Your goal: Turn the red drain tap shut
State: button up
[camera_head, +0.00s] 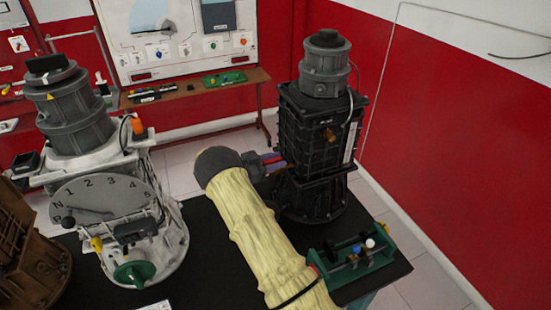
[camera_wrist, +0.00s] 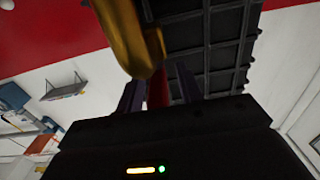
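The red drain tap (camera_wrist: 157,88) shows in the wrist view as a red piece between the two dark fingers of my gripper (camera_wrist: 160,92). My sleeved arm hides part of the area below.
A grey engine with a numbered dial (camera_head: 103,197) stands to the left, and a brown housing (camera_head: 28,250) at the far left. A green fixture with small knobs (camera_head: 355,262) lies at front right. A brass fitting (camera_head: 331,134) projects from the black engine. A red-and-white wall is at right.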

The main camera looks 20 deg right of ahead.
grip_shut()
